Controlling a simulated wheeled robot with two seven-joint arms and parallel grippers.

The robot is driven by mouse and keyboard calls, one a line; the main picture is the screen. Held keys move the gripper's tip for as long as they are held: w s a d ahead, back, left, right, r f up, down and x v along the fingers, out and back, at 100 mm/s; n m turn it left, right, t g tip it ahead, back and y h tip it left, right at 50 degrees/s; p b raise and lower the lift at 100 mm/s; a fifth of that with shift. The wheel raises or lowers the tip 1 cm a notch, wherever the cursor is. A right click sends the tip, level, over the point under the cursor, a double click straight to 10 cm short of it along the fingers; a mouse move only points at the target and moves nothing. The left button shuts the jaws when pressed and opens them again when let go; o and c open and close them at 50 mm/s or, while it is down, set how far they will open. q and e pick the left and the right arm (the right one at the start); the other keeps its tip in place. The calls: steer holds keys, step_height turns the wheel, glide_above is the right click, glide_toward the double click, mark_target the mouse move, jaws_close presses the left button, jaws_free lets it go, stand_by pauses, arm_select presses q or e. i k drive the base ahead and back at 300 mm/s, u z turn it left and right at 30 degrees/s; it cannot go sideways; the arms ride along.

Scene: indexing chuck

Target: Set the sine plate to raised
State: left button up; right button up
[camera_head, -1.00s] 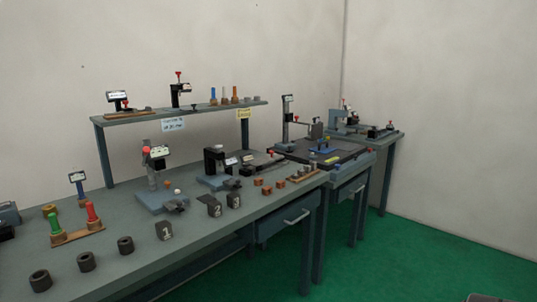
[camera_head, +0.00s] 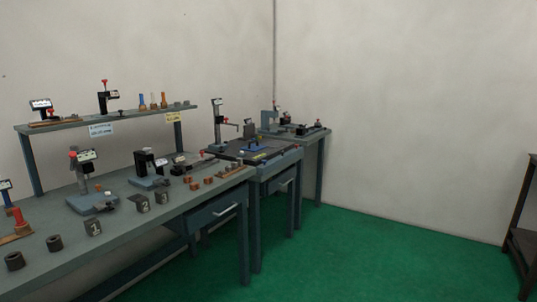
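I cannot make out the sine plate for certain at this distance. A black surface plate (camera_head: 235,152) lies on the middle bench. A small blue piece (camera_head: 257,148) sits on it, beside a dark upright block (camera_head: 249,128). A tall grey stand with a dark side arm (camera_head: 218,122) rises at its back left. The far bench carries a grey upright device (camera_head: 276,119) and low dark fixtures with a knob (camera_head: 308,128). Neither of my grippers is in view.
The long near bench (camera_head: 150,222) holds gauge stands, numbered dark blocks and several dark rings, with a raised shelf (camera_head: 105,118) behind. A dark rack (camera_head: 522,225) stands at the right edge. The green floor (camera_head: 370,250) in front is clear.

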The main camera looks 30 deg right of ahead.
mark_target(203, 157)
steer(key=z, duration=0.9)
steer(key=i, duration=0.9)
steer(key=z, duration=0.3)
steer(key=i, duration=1.5)
steer(key=u, duration=1.4)
steer(key=i, duration=0.6)
steer(key=u, duration=0.65)
